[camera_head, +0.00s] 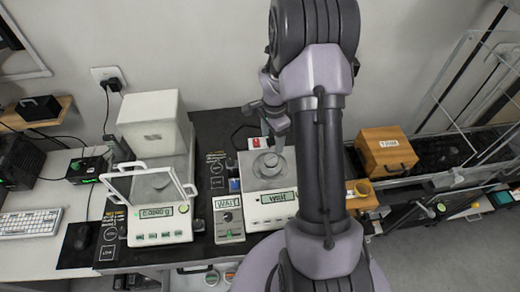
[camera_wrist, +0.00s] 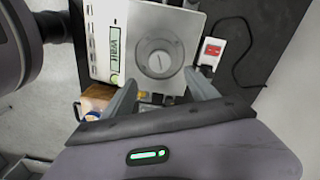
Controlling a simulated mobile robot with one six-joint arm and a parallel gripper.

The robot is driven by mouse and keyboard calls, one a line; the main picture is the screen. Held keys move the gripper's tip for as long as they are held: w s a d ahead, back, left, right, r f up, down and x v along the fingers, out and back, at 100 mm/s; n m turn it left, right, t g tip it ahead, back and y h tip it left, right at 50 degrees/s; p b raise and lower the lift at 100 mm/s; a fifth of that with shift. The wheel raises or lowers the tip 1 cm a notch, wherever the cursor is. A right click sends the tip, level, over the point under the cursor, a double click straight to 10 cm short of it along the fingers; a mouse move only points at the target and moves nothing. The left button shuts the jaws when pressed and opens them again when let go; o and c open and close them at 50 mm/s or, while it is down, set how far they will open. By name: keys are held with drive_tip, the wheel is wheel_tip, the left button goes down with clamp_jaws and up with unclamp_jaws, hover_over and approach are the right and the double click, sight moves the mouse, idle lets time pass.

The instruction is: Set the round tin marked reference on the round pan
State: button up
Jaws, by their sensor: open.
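The round pan (camera_head: 252,177) is grey and sits on a white balance whose display reads "wait"; the pan also shows in the wrist view (camera_wrist: 142,45). A small round grey piece (camera_head: 270,160), also in the wrist view (camera_wrist: 159,62), rests on the pan near its middle. It looks like a tin, but I cannot read any reference marking. My gripper (camera_head: 273,146) is above the back of this balance. In the wrist view my gripper (camera_wrist: 163,88) has its two fingers apart with nothing between them, clear of the round piece.
A second balance (camera_head: 160,222) with a clear shield stands at left. A small control box (camera_head: 228,218) stands between the balances. A red-and-white item (camera_wrist: 211,52) lies behind the pan.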

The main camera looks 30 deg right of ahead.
drive_tip(key=a+r+n+t, duration=0.2)
drive_tip(key=a+r+n, duration=0.35)
drive_tip(key=r, duration=0.75)
drive_tip(key=s+a+r+n+t, duration=0.1)
drive_tip(key=s+a+r+n, duration=0.1)
drive_tip(key=s+a+r, duration=0.5)
drive_tip(key=s+a+r+n+t, duration=0.25)
drive_tip(key=s+a+r, duration=0.2)
drive_tip(key=a, duration=0.35)
drive_tip(key=s+a+r+n+y, duration=0.2)
drive_tip(key=s+a+n, duration=0.25)
drive_tip(key=s, duration=0.25)
wheel_tip(320, 180, down, 18)
drive_tip(key=b, duration=1.8)
drive_tip(key=shift+r, duration=0.25)
drive_tip(key=shift+a, duration=0.1)
